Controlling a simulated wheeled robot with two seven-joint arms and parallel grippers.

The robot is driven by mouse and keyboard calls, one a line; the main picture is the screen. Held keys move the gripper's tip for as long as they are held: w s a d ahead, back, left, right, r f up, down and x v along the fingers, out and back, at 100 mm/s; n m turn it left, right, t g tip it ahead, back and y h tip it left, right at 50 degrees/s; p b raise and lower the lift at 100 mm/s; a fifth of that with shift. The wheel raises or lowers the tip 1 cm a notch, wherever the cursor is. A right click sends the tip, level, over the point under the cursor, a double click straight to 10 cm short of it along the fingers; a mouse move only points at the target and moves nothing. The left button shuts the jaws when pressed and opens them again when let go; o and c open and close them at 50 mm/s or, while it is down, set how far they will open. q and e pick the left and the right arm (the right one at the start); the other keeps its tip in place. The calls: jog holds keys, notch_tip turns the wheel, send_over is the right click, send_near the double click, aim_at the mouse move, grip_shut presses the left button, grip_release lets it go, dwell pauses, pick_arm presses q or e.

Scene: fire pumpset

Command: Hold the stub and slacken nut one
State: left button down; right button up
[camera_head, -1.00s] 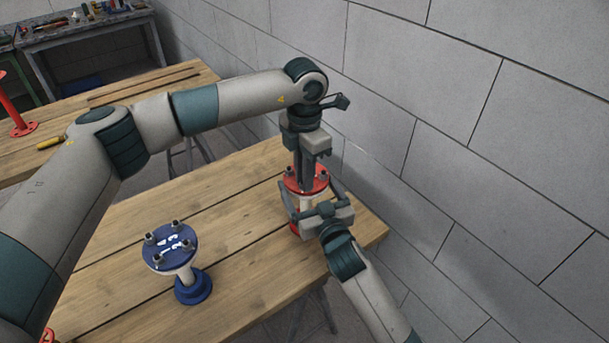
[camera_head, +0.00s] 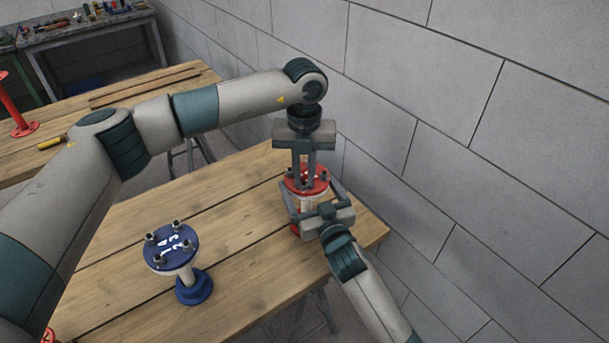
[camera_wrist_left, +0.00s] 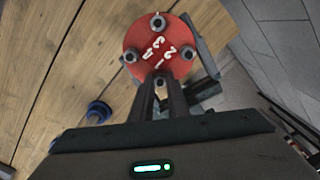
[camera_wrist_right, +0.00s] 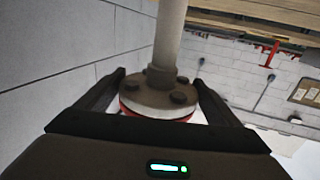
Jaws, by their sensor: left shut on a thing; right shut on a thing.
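The red stub (camera_head: 318,181) stands upright at the table's right end, its flange on a pale pipe. Its red top (camera_wrist_left: 150,40) shows white digits and a ring of nuts in the left wrist view. My left gripper (camera_head: 303,185) points straight down and is shut on nut one (camera_wrist_left: 160,82), the nut by the digit 1. Its fingers partly hide that nut. My right gripper (camera_head: 308,203) comes from the front right and is shut on the stub. The right wrist view shows the flange underside (camera_wrist_right: 158,95) between its fingers, with bolt heads around the pipe (camera_wrist_right: 170,35).
A blue stub (camera_head: 170,247) with nuts on its flange stands on the wooden table (camera_head: 235,222), left of the red one. A block wall (camera_head: 450,130) rises close on the right. Another table (camera_head: 125,107) and a workbench (camera_head: 90,30) are behind.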

aim_at(304, 182)
pick_arm(q)
jog(key=shift+w+a+r+n, duration=0.1)
jog(key=shift+w+r+n, duration=0.05)
jog(key=shift+n, duration=0.95)
pick_arm(e)
jog(key=shift+f, duration=0.1)
pick_arm(q)
jog(key=c, duration=1.9)
grip_release()
jog(key=shift+o, duration=1.1)
notch_tip(304, 182, up, 12)
pick_arm(e)
jog(key=o, duration=1.6)
